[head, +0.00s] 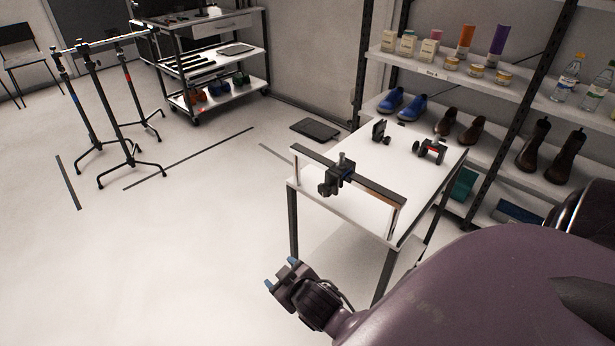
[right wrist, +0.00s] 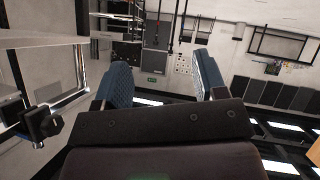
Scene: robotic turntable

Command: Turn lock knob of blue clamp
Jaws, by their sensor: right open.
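A dark clamp (head: 337,176) sits on the bar of a raised frame along the front of the white table (head: 345,226). It looks almost black, and I cannot make out blue on it or tell which part is its lock knob. A dark clamp-like part also shows at the left edge of the right wrist view (right wrist: 40,122). My right gripper (head: 281,272) is open and empty, below and left of the table's front, apart from the clamp. Its two blue-grey fingers stand wide apart in the right wrist view (right wrist: 160,85). My left gripper is not in view.
A black clamp-like part (head: 379,130) and one with red (head: 432,150) lie at the table's back. A shelf rack (head: 455,79) with shoes and bottles stands behind. Stands (head: 108,100) and a cart (head: 215,75) are at the far left.

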